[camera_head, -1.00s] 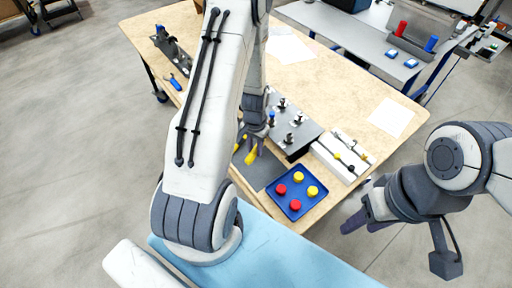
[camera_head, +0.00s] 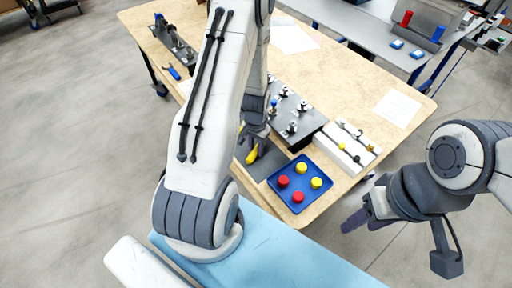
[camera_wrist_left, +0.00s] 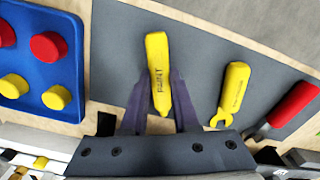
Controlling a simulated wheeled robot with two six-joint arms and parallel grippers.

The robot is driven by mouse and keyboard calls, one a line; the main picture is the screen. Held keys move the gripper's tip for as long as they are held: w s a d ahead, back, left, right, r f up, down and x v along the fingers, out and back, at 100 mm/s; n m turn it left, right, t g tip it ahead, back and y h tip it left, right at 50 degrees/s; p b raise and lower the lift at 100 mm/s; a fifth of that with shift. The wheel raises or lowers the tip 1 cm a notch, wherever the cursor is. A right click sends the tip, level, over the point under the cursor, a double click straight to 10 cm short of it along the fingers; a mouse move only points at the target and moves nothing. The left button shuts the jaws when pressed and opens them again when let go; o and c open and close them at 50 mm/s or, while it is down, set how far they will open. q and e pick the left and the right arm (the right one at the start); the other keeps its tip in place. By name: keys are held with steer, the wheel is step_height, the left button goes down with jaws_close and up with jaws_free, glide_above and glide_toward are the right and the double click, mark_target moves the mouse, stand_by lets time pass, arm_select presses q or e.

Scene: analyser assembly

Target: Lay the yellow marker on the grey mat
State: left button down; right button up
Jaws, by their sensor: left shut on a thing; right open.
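The yellow marker (camera_wrist_left: 157,62), lettered "PAINT", is between the fingertips of my left gripper (camera_wrist_left: 159,82) in the left wrist view. My left gripper is shut on it, over the grey mat (camera_wrist_left: 200,55). I cannot tell whether the marker touches the mat. In the head view the marker (camera_head: 252,155) shows just below my left gripper (camera_head: 256,137), and my arm hides part of the mat (camera_head: 268,163). My right gripper (camera_head: 362,217) is open and empty, off the table's right front side.
A yellow wrench (camera_wrist_left: 234,92) and a red-handled tool (camera_wrist_left: 293,104) lie on the mat to the marker's right in the wrist view. A blue tray (camera_head: 299,202) with red and yellow caps stands beside the mat. A black fixture block (camera_head: 305,125) and white rack (camera_head: 345,147) stand behind.

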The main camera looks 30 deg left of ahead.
arm_select(q)
steer(key=shift+f+b, duration=0.3)
steer(key=shift+f, duration=0.15)
steer(key=c, duration=0.6)
jaws_free()
step_height(320, 180, up, 11)
steer(key=shift+f, duration=0.2)
